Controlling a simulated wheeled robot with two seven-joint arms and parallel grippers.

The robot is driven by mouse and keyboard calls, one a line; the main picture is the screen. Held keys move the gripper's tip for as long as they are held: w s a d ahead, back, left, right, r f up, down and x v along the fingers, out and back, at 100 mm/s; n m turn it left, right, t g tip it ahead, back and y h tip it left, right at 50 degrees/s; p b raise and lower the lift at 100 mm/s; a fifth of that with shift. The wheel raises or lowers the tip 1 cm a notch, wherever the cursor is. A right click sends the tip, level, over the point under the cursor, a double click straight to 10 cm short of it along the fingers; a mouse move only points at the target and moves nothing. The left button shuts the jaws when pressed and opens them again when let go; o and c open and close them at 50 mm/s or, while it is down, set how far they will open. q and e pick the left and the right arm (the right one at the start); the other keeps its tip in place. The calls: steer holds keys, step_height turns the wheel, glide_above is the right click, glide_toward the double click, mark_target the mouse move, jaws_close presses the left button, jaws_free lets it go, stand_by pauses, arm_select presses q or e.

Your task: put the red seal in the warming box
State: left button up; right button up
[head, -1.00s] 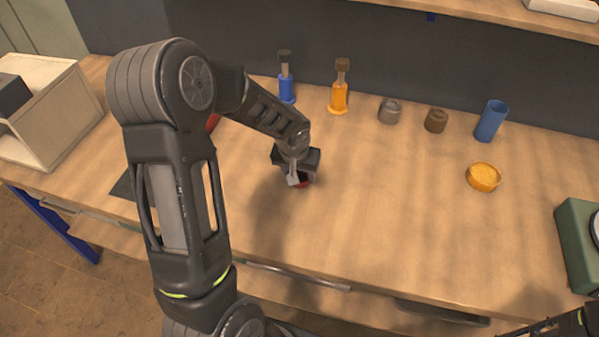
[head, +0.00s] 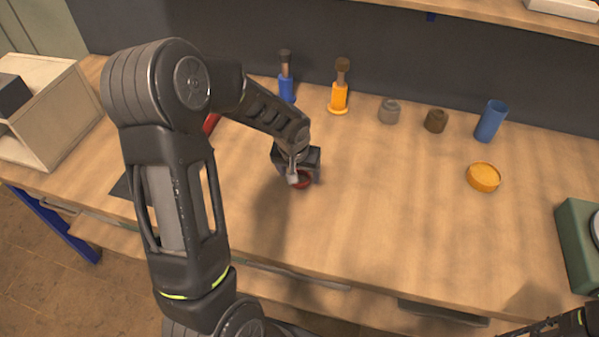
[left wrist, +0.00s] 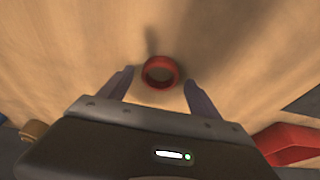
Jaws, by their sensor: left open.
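The red seal (head: 303,182) is a small red ring lying flat on the wooden bench, partly covered by my left gripper in the head view. In the left wrist view the ring (left wrist: 160,72) lies between the tips of the two spread fingers. My left gripper (head: 297,176) is open and points down close over the ring. I cannot tell whether a finger touches it. A cream open-fronted box (head: 62,128) at the far left of the bench may be the warming box.
A red object (head: 211,122) and a dark flat mat (head: 128,186) are partly hidden behind my left arm. A blue plunger (head: 286,88), an orange one (head: 339,97), two small brown pieces, a blue cup (head: 491,121) and an orange dish (head: 483,177) stand right. The bench's middle is clear.

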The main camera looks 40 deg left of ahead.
arm_select(q)
steer(key=v, duration=1.1)
steer(key=shift+r, duration=0.2)
steer(key=shift+o, duration=0.6)
steer(key=shift+s, duration=0.15)
